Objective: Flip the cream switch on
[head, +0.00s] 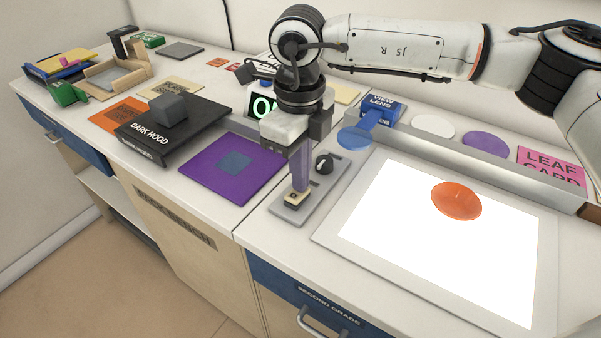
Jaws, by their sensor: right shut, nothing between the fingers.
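The cream switch (293,198) is a small rocker at the near end of a grey control plate (285,211) on the bench. A black knob (324,163) sits on the same plate, farther back. My right gripper (298,186) points down over the plate with its fingers shut and empty. Its fingertips are at or just above the cream switch; I cannot tell if they touch. The fingers partly hide the switch and plate. A display (264,106) behind the gripper shows green letters starting with "O", the rest hidden. My left gripper is not in view.
A lit white panel (390,215) with an orange disc (456,201) lies right of the plate. A purple sheet (211,181) and a black "DARK HOOD" box (135,150) lie left. A blue "VIEW LENS" piece (381,107) stands behind.

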